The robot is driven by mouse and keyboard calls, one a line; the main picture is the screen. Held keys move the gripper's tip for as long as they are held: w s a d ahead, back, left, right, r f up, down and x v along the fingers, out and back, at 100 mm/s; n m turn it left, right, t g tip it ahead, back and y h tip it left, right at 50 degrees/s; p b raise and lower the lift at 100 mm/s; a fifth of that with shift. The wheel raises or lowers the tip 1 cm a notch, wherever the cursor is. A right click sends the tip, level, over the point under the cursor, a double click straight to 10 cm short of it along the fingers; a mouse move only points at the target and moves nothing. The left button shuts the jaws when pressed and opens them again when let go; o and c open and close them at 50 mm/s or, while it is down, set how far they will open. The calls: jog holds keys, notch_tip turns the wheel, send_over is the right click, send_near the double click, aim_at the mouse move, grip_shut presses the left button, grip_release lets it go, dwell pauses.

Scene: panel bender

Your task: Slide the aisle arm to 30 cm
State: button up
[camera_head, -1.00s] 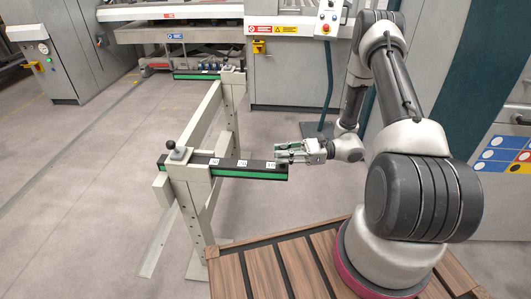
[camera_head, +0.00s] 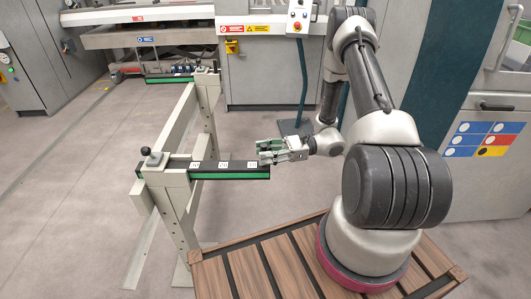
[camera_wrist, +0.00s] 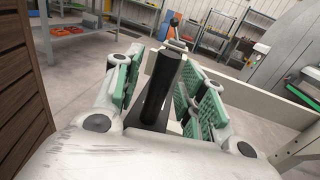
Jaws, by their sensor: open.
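The near support arm (camera_head: 230,176) is a black-topped bar with a green side and several white scale labels too small to read surely. It runs across a beige rail frame (camera_head: 170,187), with a black knob (camera_head: 145,151) on a clamp at its left. My gripper (camera_head: 262,152) is open at the bar's right end, just behind or above it. In the wrist view, a black upright cylinder (camera_wrist: 163,82) stands between my open green-padded fingers (camera_wrist: 160,95); I cannot tell whether they touch it.
A second green-sided bar (camera_head: 168,79) sits at the frame's far end. A grey machine (camera_head: 265,72) with a control box (camera_head: 299,16) on a post stands behind. Grey floor (camera_head: 75,190) is clear at left.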

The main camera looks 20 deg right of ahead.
jog(key=s+d, duration=0.1)
jog(key=d, duration=1)
jog(key=shift+s+d, duration=0.4)
jog(key=s+f+n+g+h, duration=0.2)
jog(key=s+f+g, duration=0.1)
jog(key=s, duration=0.3)
jog(key=s+d+r+n+g+h, duration=0.2)
jog(key=s+r+n+g+h, duration=0.1)
jog(key=s+r+n, duration=0.15)
jog(key=s+r+n+t+h, duration=0.2)
jog(key=s+r+n+h, duration=0.1)
jog(key=r, duration=0.7)
jog(key=s+a+r+n+t+h, duration=0.1)
jog(key=s+r+n+t+h, duration=0.2)
jog(key=r, duration=0.7)
jog(key=s+a+r+n+t+h, duration=0.1)
jog(key=s+r+n+t+h, duration=0.1)
jog(key=r+n+h, duration=0.4)
notch_tip(320, 180, up, 4)
jog(key=shift+s+a+r+n+t+h, duration=0.1)
jog(key=shift+s+a+n+t+h, duration=0.2)
jog(key=shift+s+n, duration=0.35)
jog(key=shift+d, duration=0.1)
